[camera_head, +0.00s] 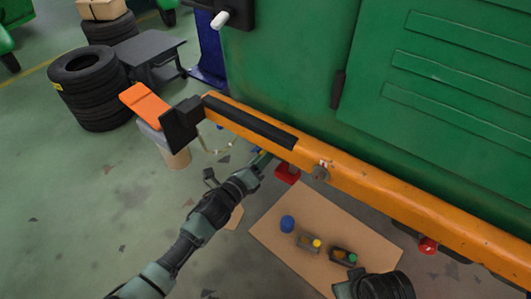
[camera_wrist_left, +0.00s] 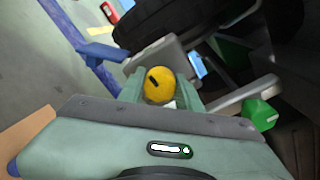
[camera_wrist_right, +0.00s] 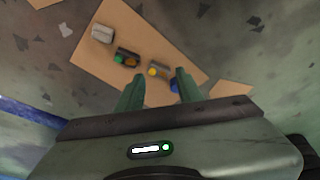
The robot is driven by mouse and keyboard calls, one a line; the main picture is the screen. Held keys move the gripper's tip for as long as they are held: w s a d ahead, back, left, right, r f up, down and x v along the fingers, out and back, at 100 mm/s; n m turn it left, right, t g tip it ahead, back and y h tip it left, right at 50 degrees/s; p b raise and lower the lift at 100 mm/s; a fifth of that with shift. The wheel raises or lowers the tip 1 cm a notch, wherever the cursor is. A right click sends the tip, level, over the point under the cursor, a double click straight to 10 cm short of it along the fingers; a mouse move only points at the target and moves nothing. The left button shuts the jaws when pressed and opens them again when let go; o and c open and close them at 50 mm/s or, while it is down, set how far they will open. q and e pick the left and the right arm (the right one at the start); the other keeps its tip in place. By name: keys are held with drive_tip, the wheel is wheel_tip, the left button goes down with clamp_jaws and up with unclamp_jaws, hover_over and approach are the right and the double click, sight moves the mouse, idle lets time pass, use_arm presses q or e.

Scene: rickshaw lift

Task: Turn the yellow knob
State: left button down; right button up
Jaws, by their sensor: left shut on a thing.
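The yellow knob (camera_wrist_left: 159,84), round with a dark mark on its face, sits between the two fingers of my left gripper (camera_wrist_left: 160,90) in the left wrist view. The fingers are shut on its sides. In the head view my left arm reaches to the lower edge of the orange beam (camera_head: 375,187), and the knob is hidden there. My right gripper (camera_wrist_right: 158,84) is open and empty above the cardboard sheet, its fingers apart in the right wrist view.
A green knob (camera_wrist_left: 258,113) is close to the right of the yellow one. The cardboard (camera_head: 277,243) holds a blue ball (camera_head: 287,223), a yellow-topped part (camera_head: 308,242) and a green-topped part (camera_head: 343,257). Stacked tyres (camera_head: 88,87) stand at the left. The left floor is mostly clear.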

use_arm(q)
drive_tip(key=n+p, duration=0.2)
drive_tip(key=n, duration=0.4)
drive_tip(key=n+p, duration=0.1)
drive_tip(key=n, duration=0.4)
drive_tip(key=shift+n+p, duration=0.3)
drive_tip(key=shift+f+n+h+p, duration=0.15)
drive_tip(key=shift+n+h+p, duration=0.25)
drive_tip(key=shift+n, duration=2.1)
use_arm(e)
drive_tip(key=s+f+g, duration=0.1)
drive_tip(key=s+f, duration=0.2)
drive_tip(key=f, duration=1.3)
drive_tip(key=shift+s+d+f, duration=0.15)
drive_tip(key=shift+f, duration=0.05)
